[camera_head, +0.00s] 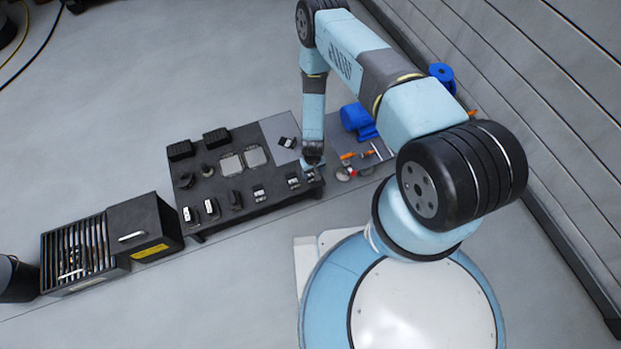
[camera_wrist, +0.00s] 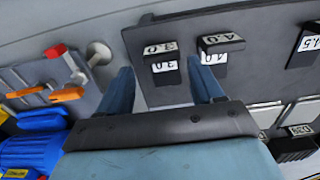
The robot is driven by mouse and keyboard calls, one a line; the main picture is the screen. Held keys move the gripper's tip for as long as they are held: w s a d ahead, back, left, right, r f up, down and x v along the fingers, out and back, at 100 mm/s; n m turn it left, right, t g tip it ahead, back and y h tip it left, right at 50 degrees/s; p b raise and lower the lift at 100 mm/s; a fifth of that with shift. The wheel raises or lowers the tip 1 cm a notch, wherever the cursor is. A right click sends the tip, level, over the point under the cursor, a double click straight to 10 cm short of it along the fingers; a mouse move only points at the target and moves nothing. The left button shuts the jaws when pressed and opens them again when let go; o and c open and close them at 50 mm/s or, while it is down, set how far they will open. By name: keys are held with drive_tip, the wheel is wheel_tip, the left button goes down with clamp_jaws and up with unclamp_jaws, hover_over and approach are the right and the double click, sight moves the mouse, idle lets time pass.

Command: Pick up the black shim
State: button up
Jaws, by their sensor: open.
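Several black pieces with white number labels sit on the dark bench; I cannot tell for sure which is the black shim. In the wrist view, a black piece marked 3.0 (camera_wrist: 163,57) lies just past and between my fingertips, and one marked 4.0 (camera_wrist: 220,42) lies just right of it. My gripper (camera_wrist: 161,68) is open, pointing down over the bench's right end, with nothing held. It partly hides that end in the head view (camera_head: 313,158).
The dark bench (camera_head: 220,222) also holds black blocks (camera_head: 216,137) and pale square plates (camera_head: 231,164). A blue motor (camera_head: 355,118) and orange-handled valves (camera_head: 349,155) stand close right of my gripper. A slatted rack (camera_head: 75,250) and black box (camera_head: 140,228) stand left.

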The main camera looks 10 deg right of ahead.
sight(312, 177)
drive_tip(key=shift+w+a+f, duration=0.1)
drive_tip(key=shift+a+f, duration=0.05)
drive_tip(key=shift+f, duration=2.55)
drive_tip(key=c, duration=0.8)
drive_tip(key=shift+r, duration=0.15)
